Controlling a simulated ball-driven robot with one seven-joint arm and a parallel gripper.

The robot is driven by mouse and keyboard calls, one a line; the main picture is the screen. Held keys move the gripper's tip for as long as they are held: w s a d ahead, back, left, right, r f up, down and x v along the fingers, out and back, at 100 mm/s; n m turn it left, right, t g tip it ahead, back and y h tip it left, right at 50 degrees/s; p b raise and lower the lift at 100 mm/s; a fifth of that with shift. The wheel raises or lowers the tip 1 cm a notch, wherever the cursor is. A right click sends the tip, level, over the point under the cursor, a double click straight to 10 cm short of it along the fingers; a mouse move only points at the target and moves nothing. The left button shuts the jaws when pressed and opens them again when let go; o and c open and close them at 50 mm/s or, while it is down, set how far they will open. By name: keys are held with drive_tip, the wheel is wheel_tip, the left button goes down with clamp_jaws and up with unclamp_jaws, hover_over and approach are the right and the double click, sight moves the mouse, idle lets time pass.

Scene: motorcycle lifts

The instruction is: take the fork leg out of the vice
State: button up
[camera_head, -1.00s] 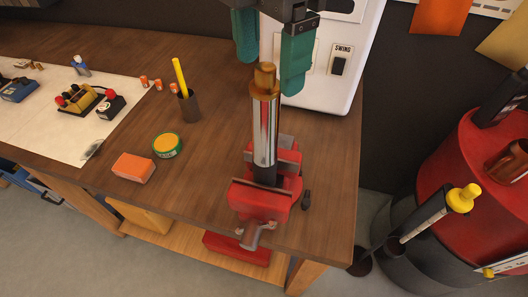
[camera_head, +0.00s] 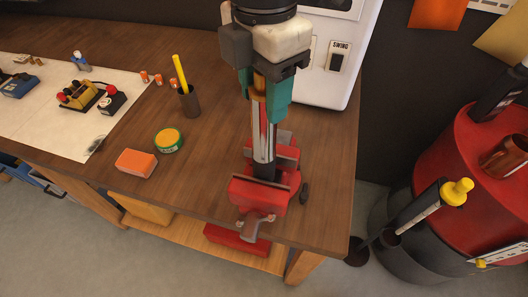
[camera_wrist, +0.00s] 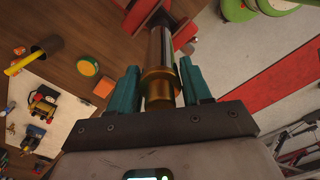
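The fork leg (camera_head: 264,143) stands upright, a shiny chrome tube with a dark lower part and a brass-coloured top. Its lower end sits between the jaws of the red vice (camera_head: 260,192) at the bench corner. My gripper (camera_head: 261,100) is over the leg from above, with one teal finger on each side of its upper part. In the wrist view the brass cap (camera_wrist: 159,88) lies between the two fingers, with narrow gaps showing beside it. The fingers look open around it. The right finger hides part of the upper leg in the head view.
An orange block (camera_head: 136,163), a round green-and-orange tin (camera_head: 168,141) and a dark cup (camera_head: 189,102) with a yellow stick stand left on the bench. A white machine (camera_head: 325,75) is close behind. A red drum (camera_head: 480,155) stands right, beyond the bench edge.

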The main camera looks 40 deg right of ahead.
clamp_jaws()
idle(0.6)
